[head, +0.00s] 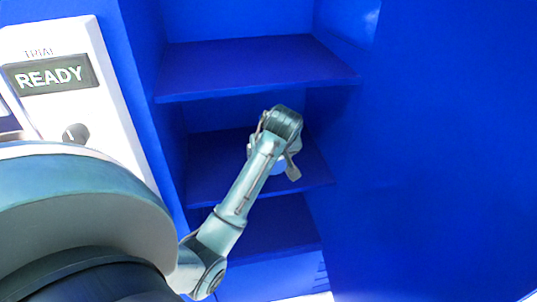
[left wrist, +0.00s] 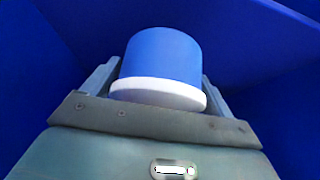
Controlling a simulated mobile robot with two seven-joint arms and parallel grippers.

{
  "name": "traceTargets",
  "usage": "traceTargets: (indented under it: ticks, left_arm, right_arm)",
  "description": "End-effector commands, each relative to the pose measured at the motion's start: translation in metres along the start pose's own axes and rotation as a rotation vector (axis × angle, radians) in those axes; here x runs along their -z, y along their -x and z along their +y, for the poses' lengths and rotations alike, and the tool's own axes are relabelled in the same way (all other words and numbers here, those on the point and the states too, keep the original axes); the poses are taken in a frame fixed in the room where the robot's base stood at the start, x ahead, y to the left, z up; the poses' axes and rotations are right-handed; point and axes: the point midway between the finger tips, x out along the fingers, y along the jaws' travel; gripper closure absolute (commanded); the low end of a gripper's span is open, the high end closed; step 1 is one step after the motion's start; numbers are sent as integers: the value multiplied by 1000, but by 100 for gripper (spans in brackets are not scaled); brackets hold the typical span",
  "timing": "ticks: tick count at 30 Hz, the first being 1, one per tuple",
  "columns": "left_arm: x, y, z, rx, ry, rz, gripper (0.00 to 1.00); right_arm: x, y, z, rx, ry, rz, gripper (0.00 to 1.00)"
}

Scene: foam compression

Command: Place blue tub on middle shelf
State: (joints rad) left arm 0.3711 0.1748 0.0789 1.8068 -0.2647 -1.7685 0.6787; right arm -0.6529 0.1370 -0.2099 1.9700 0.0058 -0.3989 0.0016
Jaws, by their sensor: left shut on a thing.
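The blue tub (left wrist: 162,57) with a white rim or lid (left wrist: 158,94) is between the two fingers of my left gripper (left wrist: 160,80) in the left wrist view. The gripper is shut on it. In the head view my left gripper (head: 277,155) reaches into the blue shelf unit, at the height of the middle shelf (head: 215,170). Only a small pale blue part of the tub shows there behind the gripper. I cannot tell whether the tub touches the shelf. My right gripper is not in view.
An upper shelf (head: 250,65) lies above my gripper and a lower shelf (head: 265,240) below it. The unit's blue side panel (head: 430,150) stands to the right. A white panel (head: 110,95) with a READY display (head: 50,76) and a dark knob is at the left.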

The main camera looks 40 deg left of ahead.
Motion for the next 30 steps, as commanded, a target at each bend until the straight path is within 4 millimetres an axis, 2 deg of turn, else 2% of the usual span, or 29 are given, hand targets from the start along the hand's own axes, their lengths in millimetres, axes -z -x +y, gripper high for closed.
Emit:
traceTargets:
  ticks: [2,9,12,16,28,29,30]
  left_arm:
    - [12,-5,0,1,1,3,48]
    - [29,-18,0,0,1,2,48]
    - [15,-33,-1,3,-3,-2,48]
    - [8,-44,0,1,-2,1,48]
    - [5,-48,0,-2,0,2,48]
    - [5,-49,0,-1,-1,0,12]
    - [5,-49,0,-1,-1,0,8]
  right_arm:
    - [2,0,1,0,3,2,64]
    - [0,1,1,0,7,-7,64]
    - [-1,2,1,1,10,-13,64]
    - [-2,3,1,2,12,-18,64]
    - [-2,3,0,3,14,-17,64]
    - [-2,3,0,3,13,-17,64]
    - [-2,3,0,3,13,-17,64]
